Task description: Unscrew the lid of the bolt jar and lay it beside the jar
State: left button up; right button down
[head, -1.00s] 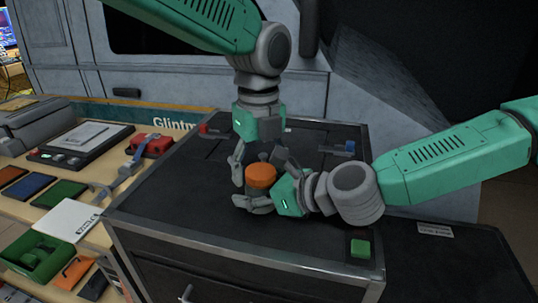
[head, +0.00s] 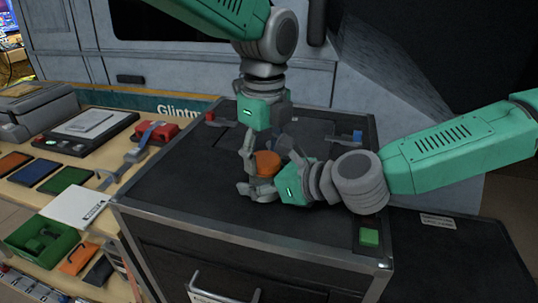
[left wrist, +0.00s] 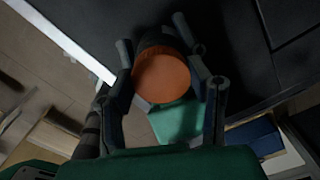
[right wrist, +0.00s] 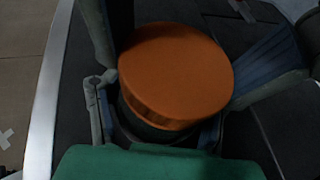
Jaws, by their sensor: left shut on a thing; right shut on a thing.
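The bolt jar stands on the dark cabinet top with its orange lid (head: 267,163) on it. The lid also shows in the left wrist view (left wrist: 161,78) and the right wrist view (right wrist: 175,68). The dark jar body (right wrist: 145,122) shows below the lid in the right wrist view and is mostly hidden by fingers in the head view. My left gripper (head: 266,158) reaches down from above, shut on the lid with a finger on each side. My right gripper (head: 262,188) comes in from the right, low, shut around the jar body.
The cabinet top (head: 185,200) is bare to the left of and in front of the jar. A green block (head: 369,236) sits near its front right corner. Red and blue clips lie at its back edge. A side bench at left holds a green bin (head: 40,240) and several items.

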pick_arm(q)
jog(key=o, duration=1.3)
jog(key=shift+s, duration=0.1)
jog(key=shift+d, duration=0.4)
jog(key=shift+d+r, duration=0.1)
jog(key=shift+r, duration=0.1)
notch_tip(320, 180, up, 4)
jog(key=shift+r, duration=0.1)
jog(key=shift+c, duration=0.4)
notch_tip(320, 180, up, 3)
jog(key=m, duration=0.3)
jog(key=shift+d, duration=0.1)
notch_tip(320, 180, down, 8)
jog(key=shift+r, duration=0.15)
